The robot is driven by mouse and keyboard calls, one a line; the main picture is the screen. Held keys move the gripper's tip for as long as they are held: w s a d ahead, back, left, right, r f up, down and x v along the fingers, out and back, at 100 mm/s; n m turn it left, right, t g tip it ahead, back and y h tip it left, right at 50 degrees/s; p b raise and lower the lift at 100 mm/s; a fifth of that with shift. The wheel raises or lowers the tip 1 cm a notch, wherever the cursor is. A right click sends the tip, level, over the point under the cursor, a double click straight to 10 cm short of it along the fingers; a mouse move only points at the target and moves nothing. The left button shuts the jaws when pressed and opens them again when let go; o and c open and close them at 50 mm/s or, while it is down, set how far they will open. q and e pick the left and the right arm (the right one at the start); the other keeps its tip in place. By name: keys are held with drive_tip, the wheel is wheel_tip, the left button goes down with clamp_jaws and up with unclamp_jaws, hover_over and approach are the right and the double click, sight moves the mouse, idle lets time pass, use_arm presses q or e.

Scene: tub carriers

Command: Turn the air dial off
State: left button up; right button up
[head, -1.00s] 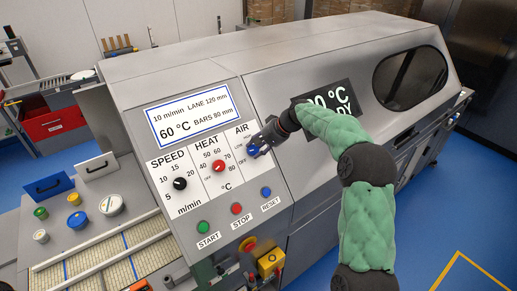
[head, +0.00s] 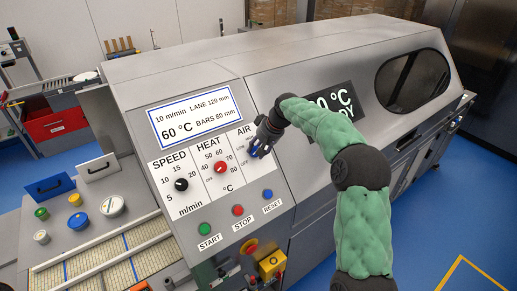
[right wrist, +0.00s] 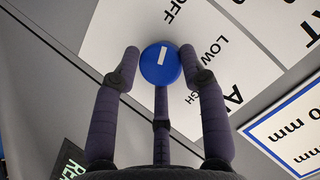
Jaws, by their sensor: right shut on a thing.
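The air dial (right wrist: 161,63) is a round blue knob with a short white mark, seen face-on in the right wrist view. Its mark points toward the top, roughly at the word OFF on the white panel; LOW and HIGH lie to its right. My right gripper (right wrist: 161,66) is shut on the dial, a finger touching either side and a third below. In the head view my right gripper (head: 257,151) covers most of the dial, under the AIR label at the panel's right. My left gripper is not in view.
The black speed dial (head: 181,184) and red heat dial (head: 220,167) sit left of my gripper. Green start (head: 204,229), red stop (head: 238,210) and blue reset (head: 267,194) buttons are below. A screen (head: 188,117) is above; a dark display (head: 345,107) is right.

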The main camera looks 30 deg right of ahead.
drive_tip(key=shift+s+a+f, duration=0.2)
drive_tip(key=shift+a+f, duration=0.1)
drive_tip(key=shift+f, duration=0.3)
drive_tip(key=o, duration=0.9)
drive_tip(key=shift+o, duration=0.9)
drive_tip(key=shift+s+r, duration=0.1)
drive_tip(key=shift+r, duration=0.1)
drive_tip(key=shift+d+r, duration=0.1)
drive_tip(key=shift+r, duration=0.05)
drive_tip(key=shift+r, duration=0.1)
drive_tip(key=shift+d+r, duration=0.1)
drive_tip(key=shift+r, duration=0.15)
drive_tip(key=v, duration=1.1)
